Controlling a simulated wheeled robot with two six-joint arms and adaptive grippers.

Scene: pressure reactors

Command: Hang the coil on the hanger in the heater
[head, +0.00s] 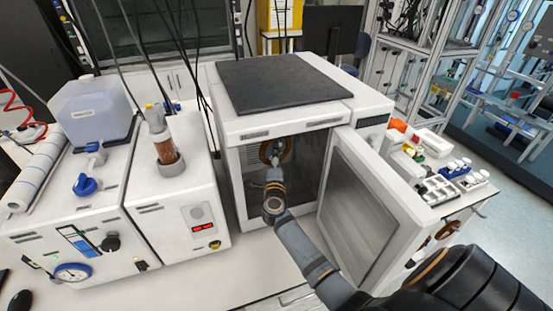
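The heater (249,130) is a white box on the bench with its door (362,205) swung open to the right. A copper-coloured round coil (269,151) shows inside the upper part of its chamber. My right arm comes in from the lower right, and its gripper (274,172) is at the chamber opening, just below and in front of the coil. The wrist hides most of the fingers, so I cannot tell whether they are shut on the coil. The hanger cannot be made out, nor whether the coil hangs on it. My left gripper is out of view.
A white unit with a copper-wound column (166,148) stands left of the heater. A plastic canister (92,108) is farther left. Bottles and trays (440,188) are on the bench at right. More copper-coloured rings (447,229) are near the right bench edge. The open door bounds the arm's right side.

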